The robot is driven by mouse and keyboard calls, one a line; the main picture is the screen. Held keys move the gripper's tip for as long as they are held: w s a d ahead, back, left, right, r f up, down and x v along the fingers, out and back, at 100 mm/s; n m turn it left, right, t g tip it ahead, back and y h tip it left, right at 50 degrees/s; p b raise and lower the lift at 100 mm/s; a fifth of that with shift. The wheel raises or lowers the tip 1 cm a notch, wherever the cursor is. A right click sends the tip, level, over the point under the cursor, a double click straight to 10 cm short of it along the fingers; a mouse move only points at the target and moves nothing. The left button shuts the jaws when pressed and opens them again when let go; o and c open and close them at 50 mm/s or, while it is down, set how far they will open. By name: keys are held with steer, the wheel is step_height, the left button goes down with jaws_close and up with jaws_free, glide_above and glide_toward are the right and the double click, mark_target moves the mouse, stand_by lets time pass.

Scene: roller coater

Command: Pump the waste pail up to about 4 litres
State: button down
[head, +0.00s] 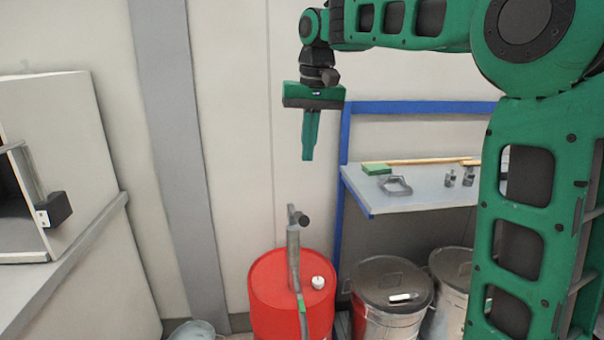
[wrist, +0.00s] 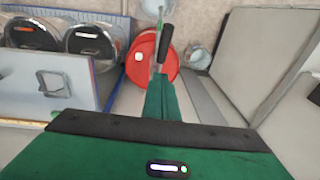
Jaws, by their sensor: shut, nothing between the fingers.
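A red drum (head: 262,295) stands on the floor, with a grey hand pump (head: 293,245) upright on its lid. The pump's dark handle (head: 302,219) is at the top; in the wrist view the handle (wrist: 167,42) lies just beyond my fingertips. A grey hose with a green band (head: 302,303) hangs down the drum's front. A metal pail (head: 197,331) is cut off by the head view's lower edge; a pail also shows beside the drum in the wrist view (wrist: 196,56). Its contents cannot be read. My gripper (head: 308,156) is shut and empty, pointing down above the pump, apart from it.
A blue-framed shelf (head: 420,195) right of the drum holds a green block (head: 376,169), a wooden stick and small metal parts. Two lidded metal bins (head: 391,283) stand below it. A grey cabinet (head: 60,150) is at left. Another round container (wrist: 154,7) shows beyond the drum.

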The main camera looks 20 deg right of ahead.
glide_toward(296, 213)
steer(key=shift+d+f, duration=0.4)
steer(key=shift+d, duration=0.3)
steer(key=f, duration=0.1)
steer(key=s+f, duration=0.1)
steer(key=shift+s+a+f, duration=0.15)
steer(key=shift+a+f, duration=0.15)
steer(key=shift+a, duration=0.1)
steer(key=shift+s+a+f, duration=0.1)
steer(key=shift+s+f, duration=0.05)
steer(key=shift+f, duration=0.25)
steer(key=shift+a, duration=0.1)
